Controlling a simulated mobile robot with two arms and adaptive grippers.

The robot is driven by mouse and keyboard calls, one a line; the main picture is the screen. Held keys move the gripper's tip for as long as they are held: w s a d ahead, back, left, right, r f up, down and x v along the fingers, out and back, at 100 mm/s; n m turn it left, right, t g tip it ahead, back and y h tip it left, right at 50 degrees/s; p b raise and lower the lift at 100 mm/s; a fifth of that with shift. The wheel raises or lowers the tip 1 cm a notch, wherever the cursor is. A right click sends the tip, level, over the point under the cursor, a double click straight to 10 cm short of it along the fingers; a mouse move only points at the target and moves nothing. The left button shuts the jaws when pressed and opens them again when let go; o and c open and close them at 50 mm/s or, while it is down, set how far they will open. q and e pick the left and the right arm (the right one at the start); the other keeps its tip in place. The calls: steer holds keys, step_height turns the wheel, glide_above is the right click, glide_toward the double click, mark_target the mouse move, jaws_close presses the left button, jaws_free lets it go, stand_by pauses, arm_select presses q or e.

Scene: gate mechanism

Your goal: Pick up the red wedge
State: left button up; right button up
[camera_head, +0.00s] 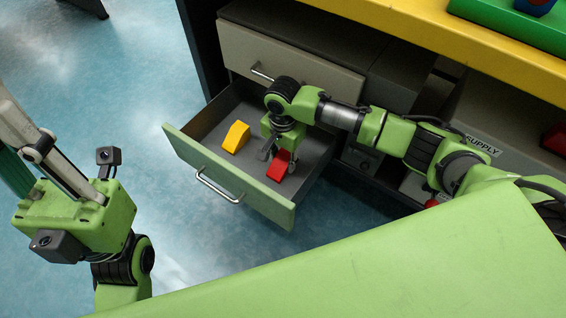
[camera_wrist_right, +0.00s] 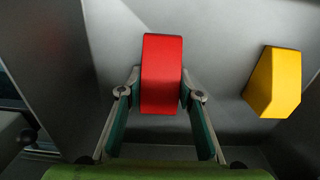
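The red wedge (camera_head: 279,166) lies in the open drawer, near its front right. It shows in the middle of the right wrist view (camera_wrist_right: 161,74). My right gripper (camera_head: 277,161) reaches down into the drawer over it. In the right wrist view its two fingers (camera_wrist_right: 161,76) stand on either side of the wedge, with the tips very close to its sides. I cannot tell whether they press on it. My left gripper (camera_head: 55,165) is at the far left, outside the drawer, cut by the frame edge, so its opening is unclear.
A yellow block (camera_head: 236,137) lies in the drawer left of the wedge, apart from the gripper. The drawer (camera_head: 232,178) has a green front with a metal handle. A closed drawer (camera_head: 290,55) is above it. A yellow worktop (camera_head: 470,48) overhangs at the right.

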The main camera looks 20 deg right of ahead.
steer(key=shift+c, duration=0.8)
